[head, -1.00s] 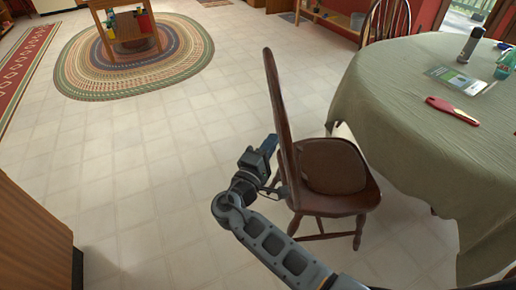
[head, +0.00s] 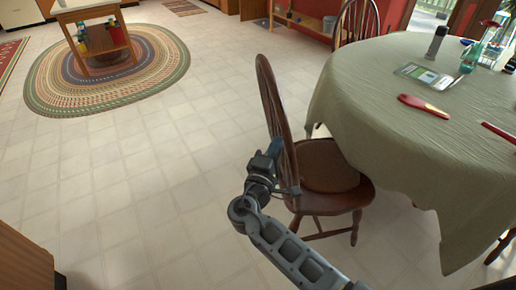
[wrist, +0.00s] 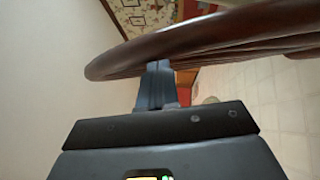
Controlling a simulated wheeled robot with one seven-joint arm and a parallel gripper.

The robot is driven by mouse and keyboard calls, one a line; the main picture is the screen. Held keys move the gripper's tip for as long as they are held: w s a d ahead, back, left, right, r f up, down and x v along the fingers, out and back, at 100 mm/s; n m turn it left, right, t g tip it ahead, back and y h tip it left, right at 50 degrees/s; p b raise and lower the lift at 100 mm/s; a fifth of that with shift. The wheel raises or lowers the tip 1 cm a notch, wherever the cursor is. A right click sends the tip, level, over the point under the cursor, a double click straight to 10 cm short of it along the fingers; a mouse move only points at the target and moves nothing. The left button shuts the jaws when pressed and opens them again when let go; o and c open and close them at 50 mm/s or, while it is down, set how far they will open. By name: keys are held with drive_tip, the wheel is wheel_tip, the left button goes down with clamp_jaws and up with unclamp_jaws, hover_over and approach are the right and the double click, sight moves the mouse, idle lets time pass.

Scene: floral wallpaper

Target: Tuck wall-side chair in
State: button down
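A dark wooden chair (head: 325,165) with a tall spindle back stands at the left side of the table (head: 400,130), which has a green cloth. The front part of its seat is under the hanging cloth. My gripper (head: 278,160) is at the outer, left side of the chair back in the head view. In the wrist view my gripper (wrist: 156,78) has its fingers together, at the dark curved chair back (wrist: 200,40). The fingertips seem to touch it. I see nothing held between them, though the tips are partly hidden.
Another wooden chair (head: 357,22) stands at the far side of the table. A wooden cabinet (head: 25,262) is at the lower left. A small wooden island (head: 105,40) stands on an oval braided rug (head: 160,62). The tiled floor between is clear.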

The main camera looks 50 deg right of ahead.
drive_tip(key=s+d+b, duration=0.2)
drive_tip(key=s+d, duration=0.5)
drive_tip(key=d, duration=0.3)
drive_tip(key=s+d+b, duration=0.2)
drive_tip(key=s+d, duration=0.5)
drive_tip(key=d, duration=0.3)
drive_tip(key=shift+s+b, duration=0.3)
drive_tip(key=shift+s, duration=0.05)
drive_tip(key=shift+d+r, duration=0.1)
drive_tip(key=shift+r, duration=0.05)
